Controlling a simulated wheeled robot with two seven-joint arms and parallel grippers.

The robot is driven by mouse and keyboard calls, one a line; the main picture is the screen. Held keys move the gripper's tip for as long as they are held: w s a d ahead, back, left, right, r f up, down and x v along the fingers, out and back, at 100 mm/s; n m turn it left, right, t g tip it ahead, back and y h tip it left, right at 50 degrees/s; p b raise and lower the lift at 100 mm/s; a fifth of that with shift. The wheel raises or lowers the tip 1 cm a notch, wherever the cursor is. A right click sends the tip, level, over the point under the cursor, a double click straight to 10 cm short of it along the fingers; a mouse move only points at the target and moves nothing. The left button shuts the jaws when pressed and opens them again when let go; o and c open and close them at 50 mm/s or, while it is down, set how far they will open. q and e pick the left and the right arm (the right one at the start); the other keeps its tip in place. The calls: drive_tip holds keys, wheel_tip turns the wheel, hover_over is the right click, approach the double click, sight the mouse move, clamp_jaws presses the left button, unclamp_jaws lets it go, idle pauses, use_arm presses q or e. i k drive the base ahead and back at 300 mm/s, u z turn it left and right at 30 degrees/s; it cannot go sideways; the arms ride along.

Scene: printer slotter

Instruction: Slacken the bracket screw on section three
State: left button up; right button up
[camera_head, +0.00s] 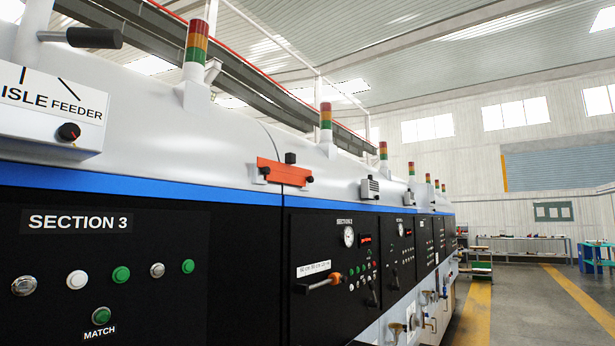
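A long printing machine fills the left and middle of the head view. Its near black panel (150,262) is labelled SECTION 3. An orange bracket (284,173) is fixed across the seam between two white covers, above the blue stripe. A black knob (290,158) stands on its top edge, and smaller black knobs sit at its left end (265,171) and right end (309,180). I cannot tell which of these is the bracket screw, or how tight any is. Neither gripper is in view.
An ISLE FEEDER box (52,108) with a knob and a black handle (95,38) are at upper left. An orange-and-black lever (325,282) sticks out from the further SECTION 2 panel. Open floor (525,310) with yellow lines lies to the right; shelves stand behind.

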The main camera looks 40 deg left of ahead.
sight(266, 170)
drive_tip(key=i, duration=3.6)
drive_tip(key=u, duration=3.15)
